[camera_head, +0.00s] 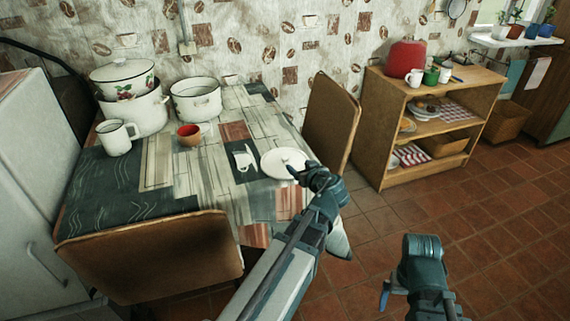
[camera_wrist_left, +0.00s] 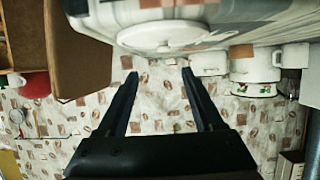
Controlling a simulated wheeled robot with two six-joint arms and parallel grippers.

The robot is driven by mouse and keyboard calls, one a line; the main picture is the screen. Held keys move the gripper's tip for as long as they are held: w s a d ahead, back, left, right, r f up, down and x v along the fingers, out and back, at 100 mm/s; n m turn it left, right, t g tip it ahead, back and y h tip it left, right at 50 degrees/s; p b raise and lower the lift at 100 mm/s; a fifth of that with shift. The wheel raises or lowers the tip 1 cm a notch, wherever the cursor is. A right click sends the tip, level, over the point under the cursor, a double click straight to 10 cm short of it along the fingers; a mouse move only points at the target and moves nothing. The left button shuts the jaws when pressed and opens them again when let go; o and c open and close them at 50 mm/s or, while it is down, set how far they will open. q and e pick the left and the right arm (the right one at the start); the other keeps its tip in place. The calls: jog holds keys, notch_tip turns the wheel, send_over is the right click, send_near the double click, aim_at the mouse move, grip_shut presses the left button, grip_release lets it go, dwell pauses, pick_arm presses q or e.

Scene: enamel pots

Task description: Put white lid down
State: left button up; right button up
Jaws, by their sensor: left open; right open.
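The white lid (camera_head: 281,160) lies flat on the table near its right edge, knob up. It also shows in the left wrist view (camera_wrist_left: 165,36), at the top beyond my fingertips. My left gripper (camera_head: 303,174) is at the lid's right front edge. In the left wrist view (camera_wrist_left: 159,75) its two fingers are spread with nothing between them. In the head view I cannot tell whether a finger touches the rim. My right gripper (camera_head: 390,291) is open and empty, low over the floor, away from the table.
On the table (camera_head: 160,203) stand a lidded pot stack (camera_head: 139,113), an open white pot (camera_head: 196,103), a white mug (camera_head: 116,141) and a red cup (camera_head: 188,138). Chairs (camera_head: 331,125) (camera_head: 155,258) stand at its right and front. A wooden shelf (camera_head: 376,135) is further right.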

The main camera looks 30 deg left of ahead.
aim_at(286, 158)
pick_arm(q)
jog(key=b+x, duration=0.2)
jog(key=x, duration=0.4)
jog(key=shift+w+a+f, duration=0.15)
jog(key=shift+f, duration=0.05)
jog(key=b+x, duration=0.1)
jog(key=x, duration=0.3)
jog(key=shift+a+f+b, duration=0.15)
jog(key=shift+a+b, duration=0.15)
jog(key=shift+b, duration=0.1)
jog(key=shift+w+a+f, duration=0.1)
jog(key=shift+a, duration=0.25)
grip_shut()
